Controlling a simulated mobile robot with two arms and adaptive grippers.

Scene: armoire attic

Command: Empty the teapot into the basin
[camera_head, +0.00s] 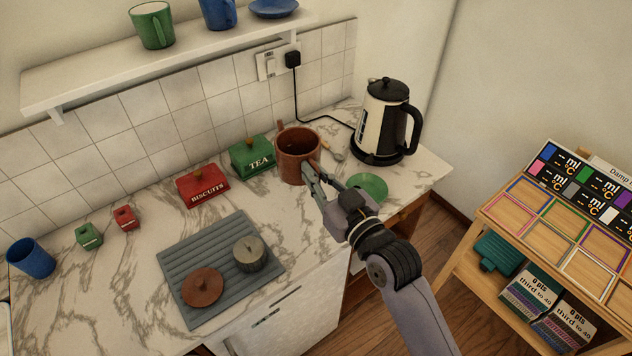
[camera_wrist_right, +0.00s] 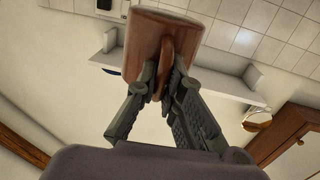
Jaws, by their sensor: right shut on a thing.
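The teapot (camera_head: 293,170) appears to be the reddish-brown open pot at the back of the marble counter, with its opening facing up. A short stub, perhaps its spout, shows on its far side. My right gripper (camera_head: 309,180) is shut on its handle, on the near side. In the right wrist view the brown pot (camera_wrist_right: 150,40) fills the top middle, its handle between my right fingers (camera_wrist_right: 163,80). I cannot tell whether it touches the counter. A brown lid (camera_head: 202,287) lies on the grey ribbed mat (camera_head: 178,262). I cannot make out a basin. My left gripper is out of view.
A kettle (camera_head: 381,125) stands right of the pot, a green saucer (camera_head: 368,185) near my wrist. Left are the TEA box (camera_head: 253,157) and BISCUITS box (camera_head: 203,186). A shelf (camera_head: 170,60) hangs above. The left-front counter is mostly clear.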

